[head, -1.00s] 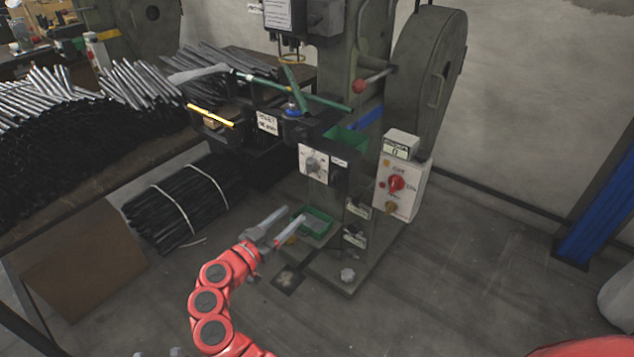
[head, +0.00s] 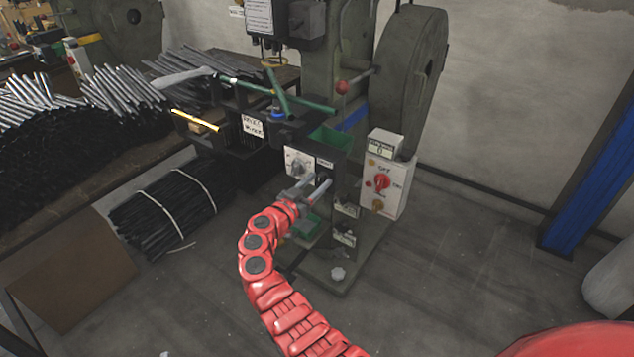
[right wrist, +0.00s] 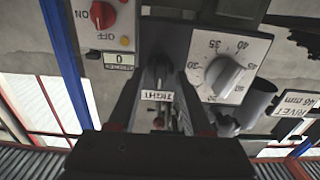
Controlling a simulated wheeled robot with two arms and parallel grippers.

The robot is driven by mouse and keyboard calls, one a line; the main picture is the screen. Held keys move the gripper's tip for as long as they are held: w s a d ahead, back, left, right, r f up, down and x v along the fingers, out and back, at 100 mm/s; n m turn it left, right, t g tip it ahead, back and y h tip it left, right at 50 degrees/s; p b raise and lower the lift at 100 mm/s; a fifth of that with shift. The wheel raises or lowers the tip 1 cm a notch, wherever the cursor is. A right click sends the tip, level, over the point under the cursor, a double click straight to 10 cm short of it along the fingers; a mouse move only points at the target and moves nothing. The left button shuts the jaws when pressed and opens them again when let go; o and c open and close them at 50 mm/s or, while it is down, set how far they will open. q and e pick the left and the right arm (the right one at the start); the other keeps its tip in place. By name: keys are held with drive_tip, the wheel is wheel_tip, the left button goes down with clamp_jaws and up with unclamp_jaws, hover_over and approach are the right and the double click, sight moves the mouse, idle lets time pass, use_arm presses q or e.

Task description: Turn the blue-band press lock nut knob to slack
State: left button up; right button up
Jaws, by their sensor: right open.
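The green press (head: 328,60) stands in the middle of the head view, with a blue band (head: 352,118) partly hidden on its column. A small label (head: 324,162) on its black front block reads TIGHT; it shows upside down in the right wrist view (right wrist: 157,96). The lock nut knob is hard to make out; the dark area by the label lies between my fingers. My right gripper (head: 316,184) is open, its fingers pointing at the block just below the label. I cannot tell whether they touch anything. My left gripper is not in view.
Left of the label is a white dial plate with a grey knob (right wrist: 223,76). Right is a white switch box (head: 384,187) with a red knob (right wrist: 103,14) and a counter (head: 380,150) reading 0. Black rod bundles (head: 170,213) lie on the floor at left.

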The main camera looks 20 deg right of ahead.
drive_tip(key=shift+w+d, duration=0.1)
drive_tip(key=shift+d, duration=0.05)
drive_tip(key=shift+c, duration=0.3)
clamp_jaws()
